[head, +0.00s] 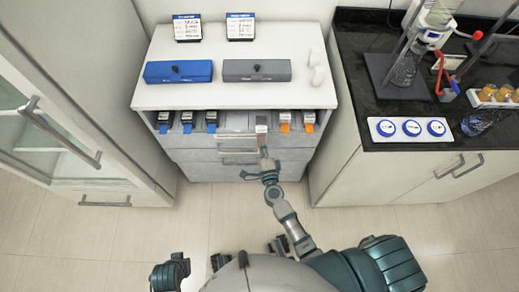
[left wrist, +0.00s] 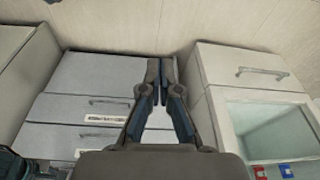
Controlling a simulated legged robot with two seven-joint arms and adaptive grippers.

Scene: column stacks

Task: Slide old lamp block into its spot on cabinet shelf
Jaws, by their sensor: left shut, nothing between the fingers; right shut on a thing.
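The cabinet (head: 240,95) has an open shelf below its white top. Three blue-and-black blocks (head: 187,121) stand at the shelf's left, and two orange-fronted blocks (head: 285,121) at its right. A pale block, apparently the old lamp block (head: 261,122), is at the shelf opening, just left of the orange ones. My right gripper (head: 264,152) is shut on its near end. I cannot tell how deep the block sits; its far part is hidden. My left gripper (left wrist: 160,66) is shut and empty in the left wrist view, in front of grey drawers.
A blue box (head: 178,72) and a grey box (head: 257,71) lie on the cabinet top, with two label cards (head: 187,27) behind. A glass-door cabinet (head: 62,125) stands left. A black counter (head: 395,100) with glassware stands right. Drawers with handles lie below the shelf.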

